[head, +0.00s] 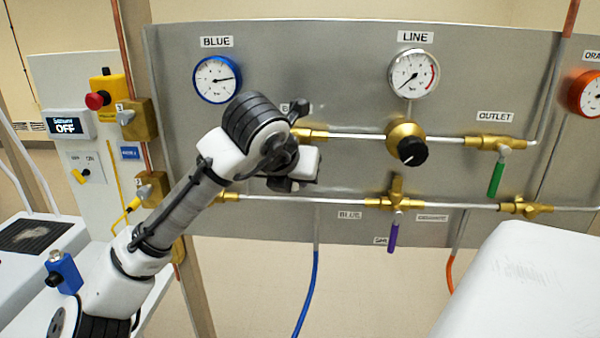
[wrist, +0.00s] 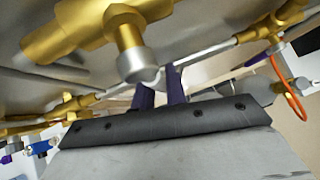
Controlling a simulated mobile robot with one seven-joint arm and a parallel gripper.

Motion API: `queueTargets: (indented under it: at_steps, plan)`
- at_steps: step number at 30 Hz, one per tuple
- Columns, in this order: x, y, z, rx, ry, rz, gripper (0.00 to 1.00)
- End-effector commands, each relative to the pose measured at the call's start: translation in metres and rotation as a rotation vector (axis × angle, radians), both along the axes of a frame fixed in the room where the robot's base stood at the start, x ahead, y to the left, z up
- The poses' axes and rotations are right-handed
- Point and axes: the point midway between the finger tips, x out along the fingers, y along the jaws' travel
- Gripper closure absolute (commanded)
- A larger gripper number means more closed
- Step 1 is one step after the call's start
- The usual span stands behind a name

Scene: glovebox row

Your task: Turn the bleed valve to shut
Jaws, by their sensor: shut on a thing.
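A brass valve (head: 312,133) sits on the upper pipe at the panel's left, under a label mostly hidden by my arm; only its first letter, B, shows. My gripper (head: 300,165) is at this valve, in front of and just below its brass body. In the wrist view the fingers (wrist: 160,88) reach up to the pipework, close together, beside a brass body with a silver end cap (wrist: 137,65). They are shut on the valve's handle, which is largely hidden, so its angle cannot be told.
The LINE gauge (head: 413,73), a regulator with a black knob (head: 411,150), a green outlet handle (head: 496,178) and a purple handle (head: 393,235) are to the right. The BLUE gauge (head: 217,79) is above left. A white surface (head: 530,285) fills the lower right.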

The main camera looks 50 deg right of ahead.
Motion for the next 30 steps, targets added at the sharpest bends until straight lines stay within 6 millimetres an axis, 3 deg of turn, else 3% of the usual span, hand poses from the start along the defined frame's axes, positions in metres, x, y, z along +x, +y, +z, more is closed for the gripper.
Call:
queueTargets:
  at_steps: [18, 19, 23, 30]
  plan:
    - [0.0033, 0.0019, 0.0012, 0.022, -0.033, 0.003, 1.00]
    - [0.0033, 0.0020, 0.0011, 0.022, -0.033, 0.003, 0.82]
    - [0.0030, 0.0019, 0.0009, 0.022, -0.032, 0.002, 0.66]
    - [0.0024, 0.0015, 0.0005, 0.022, -0.031, 0.001, 0.65]
